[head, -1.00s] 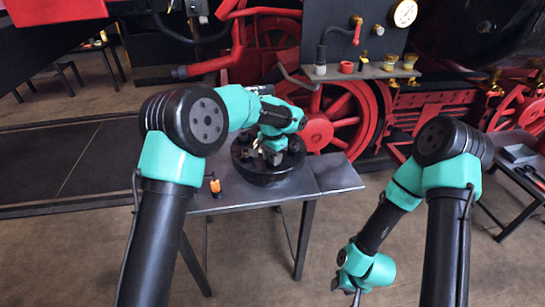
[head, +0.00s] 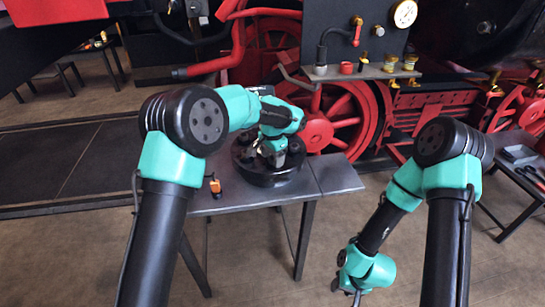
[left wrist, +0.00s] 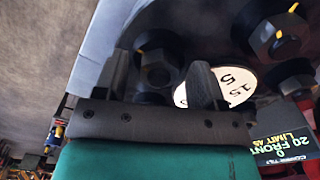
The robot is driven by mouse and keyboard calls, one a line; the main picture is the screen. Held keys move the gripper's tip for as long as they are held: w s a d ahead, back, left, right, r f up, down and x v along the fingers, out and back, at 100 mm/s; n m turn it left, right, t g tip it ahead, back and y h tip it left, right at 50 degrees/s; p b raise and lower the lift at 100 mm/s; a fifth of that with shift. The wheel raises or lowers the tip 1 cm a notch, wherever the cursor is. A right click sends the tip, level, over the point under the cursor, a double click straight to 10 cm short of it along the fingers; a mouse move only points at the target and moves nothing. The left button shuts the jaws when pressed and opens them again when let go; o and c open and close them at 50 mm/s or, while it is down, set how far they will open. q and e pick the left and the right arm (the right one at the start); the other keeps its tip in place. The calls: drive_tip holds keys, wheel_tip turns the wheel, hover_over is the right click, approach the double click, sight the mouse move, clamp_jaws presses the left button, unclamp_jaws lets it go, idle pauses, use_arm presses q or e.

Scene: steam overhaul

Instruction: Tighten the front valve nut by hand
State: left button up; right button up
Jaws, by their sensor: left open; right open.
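A round black valve cover (head: 268,178) lies on the grey work table in the head view. My left gripper (head: 272,158) points down over its top. In the left wrist view several dark hex nuts on studs with yellow marks ring the cover. One nut (left wrist: 157,72) shows between the two open fingers of my left gripper (left wrist: 160,80); I cannot tell whether they touch it. Another nut (left wrist: 280,38) is to the right. Which nut is the front one is not clear. My right gripper (head: 355,293) is open and empty, hanging low right of the table.
A small orange item (head: 215,186) stands on the table's left.

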sight(272, 157)
use_arm(q)
wheel_tip(272, 157, up, 17)
drive_tip(key=shift+r, duration=0.2)
idle(0.7)
